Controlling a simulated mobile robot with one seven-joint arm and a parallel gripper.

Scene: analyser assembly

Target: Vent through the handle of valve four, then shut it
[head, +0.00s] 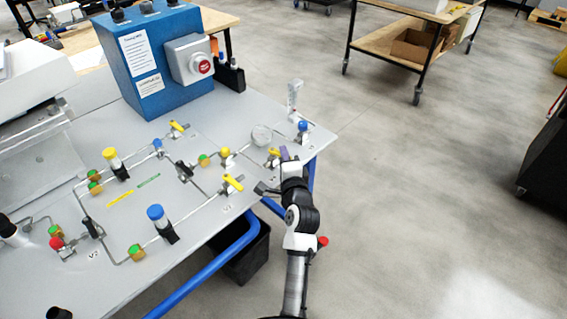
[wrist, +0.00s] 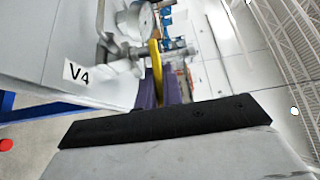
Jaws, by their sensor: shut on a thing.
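Valve four's yellow handle (wrist: 155,62) stands between the two purple fingers of my gripper (wrist: 160,93) in the wrist view. The fingers are shut on it, and its far part shows beyond them. A white label reading V4 (wrist: 76,72) is on the panel to the left of the handle. Metal fittings of the valve (wrist: 122,55) show beside the handle. In the head view my gripper (head: 284,157) is at the panel's right edge, and the yellow handle (head: 273,152) shows just left of it. The fingers partly hide the handle.
The grey panel (head: 210,222) carries tubing and several other valves, including a yellow handle (head: 232,183) close to my gripper. A round gauge (head: 262,134) and a blue knob (head: 302,126) are near valve four. A blue box (head: 152,60) stands behind.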

